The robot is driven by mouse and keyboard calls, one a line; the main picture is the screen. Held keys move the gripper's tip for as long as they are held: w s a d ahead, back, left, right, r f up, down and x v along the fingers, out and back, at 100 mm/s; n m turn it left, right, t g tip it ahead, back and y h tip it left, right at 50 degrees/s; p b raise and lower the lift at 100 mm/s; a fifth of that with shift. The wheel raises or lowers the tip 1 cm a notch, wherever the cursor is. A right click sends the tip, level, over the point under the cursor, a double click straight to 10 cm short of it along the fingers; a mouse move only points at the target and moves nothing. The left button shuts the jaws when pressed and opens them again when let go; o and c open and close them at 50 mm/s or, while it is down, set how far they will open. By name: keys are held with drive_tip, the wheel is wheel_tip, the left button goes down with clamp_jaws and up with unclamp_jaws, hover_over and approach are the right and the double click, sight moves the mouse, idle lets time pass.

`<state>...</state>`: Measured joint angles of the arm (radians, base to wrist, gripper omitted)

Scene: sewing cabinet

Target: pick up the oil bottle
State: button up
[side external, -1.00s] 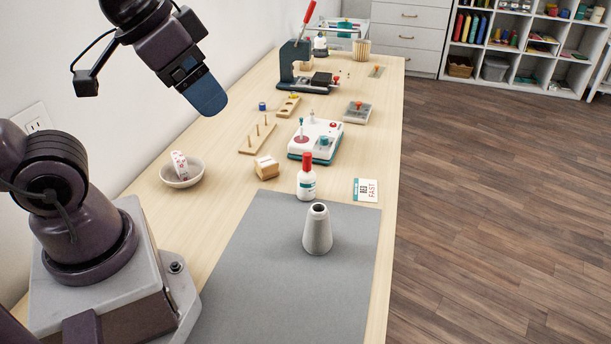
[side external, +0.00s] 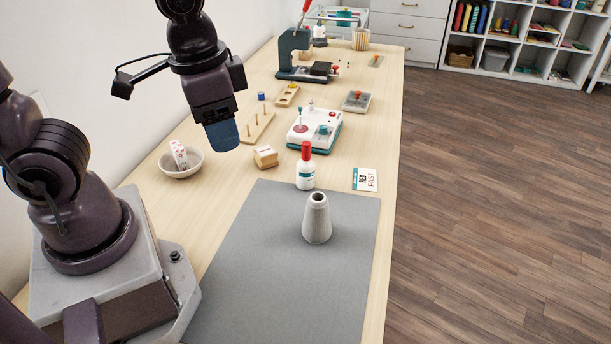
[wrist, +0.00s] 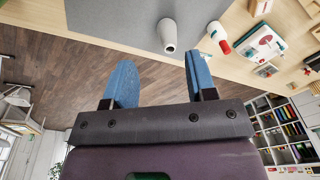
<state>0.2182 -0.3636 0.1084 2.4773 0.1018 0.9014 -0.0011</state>
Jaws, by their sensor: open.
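The oil bottle (side external: 306,171) is white with a red cap and a teal label. It stands upright at the far edge of the grey mat (side external: 275,277), just behind a grey cone (side external: 317,220).
The mat's near part is clear.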

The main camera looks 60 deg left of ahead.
drive_tip(key=w+a+f+m+g+y, duration=0.1)
drive_tip(key=a+f+m+g+y, duration=0.4)
drive_tip(key=f, duration=0.4)
drive_tip(key=m+t+y, duration=0.6)
drive_tip(key=m+t, duration=1.1)
drive_tip(key=m, duration=0.4)
hover_over(305, 150)
drive_tip(key=v, duration=0.2)
wheel_tip(305, 150, down, 4)
drive_tip(key=shift+y, duration=0.3)
wheel_tip(305, 150, down, 7)
drive_tip(key=shift+s+d+r, duration=0.1)
drive_tip(key=shift+r, duration=0.05)
drive_tip(key=shift+x, duration=2.5)
clamp_jaws()
